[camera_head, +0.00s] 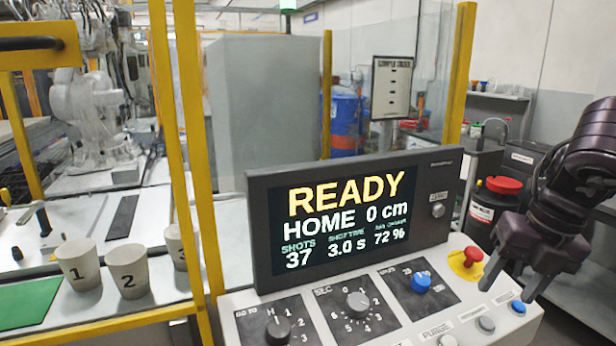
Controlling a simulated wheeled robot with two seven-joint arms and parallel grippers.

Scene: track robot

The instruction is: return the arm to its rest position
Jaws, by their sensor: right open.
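My right gripper (510,288) hangs from the dark purple arm (575,185) at the right edge. Its two fingers point down and are apart, with nothing between them. In the picture they lie over the right end of the white control panel (375,335), near the red emergency button (470,258) and the small blue button (518,306). I cannot tell whether they touch the panel. The display (350,215) reads READY, HOME 0 cm, SHOTS 37, 3.0 s and 72 %. My left gripper is not in view.
The panel carries a GO TO knob (278,328), a SEC knob (358,302) and a blue knob (421,282). Numbered cups (128,271) stand behind the yellow frame (187,130) at left. A black bin with a red lid (490,208) stands behind the gripper.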

